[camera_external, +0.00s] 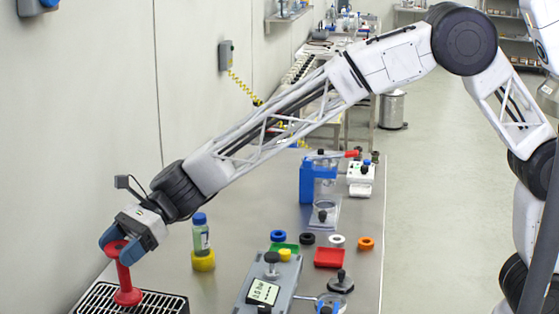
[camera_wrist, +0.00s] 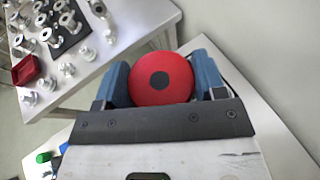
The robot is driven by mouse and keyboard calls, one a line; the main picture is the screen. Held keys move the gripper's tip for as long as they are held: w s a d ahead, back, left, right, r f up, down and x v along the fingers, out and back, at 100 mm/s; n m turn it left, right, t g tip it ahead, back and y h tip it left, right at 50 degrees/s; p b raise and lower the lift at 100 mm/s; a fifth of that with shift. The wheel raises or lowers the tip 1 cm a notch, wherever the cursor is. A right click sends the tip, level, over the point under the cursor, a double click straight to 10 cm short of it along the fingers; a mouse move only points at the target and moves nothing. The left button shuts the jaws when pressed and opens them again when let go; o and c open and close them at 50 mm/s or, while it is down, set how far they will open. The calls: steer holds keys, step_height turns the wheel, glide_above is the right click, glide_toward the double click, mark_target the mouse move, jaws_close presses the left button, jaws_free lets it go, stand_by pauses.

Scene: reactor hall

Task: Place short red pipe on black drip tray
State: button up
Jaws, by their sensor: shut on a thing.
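The short red pipe (camera_external: 124,276) is upright, with a wide flange at each end. My gripper (camera_external: 128,243) is shut on its upper end, with a blue finger on either side. In the wrist view the round red end of the pipe (camera_wrist: 161,79), with a dark centre, sits between the fingers. The black drip tray (camera_external: 168,304) has a slatted grate and lies at the lower left, partly cut off by the picture's edge. The pipe's lower flange appears over the grate; I cannot tell whether it touches.
A grey meter (camera_external: 266,287), coloured rings and a red tray (camera_external: 329,257) are further right. The wall is close on the left.

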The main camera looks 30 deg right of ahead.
steer(key=shift+f, duration=0.95)
steer(key=o, duration=1.5)
steer(key=shift+o, duration=0.2)
steer(key=v, duration=1.2)
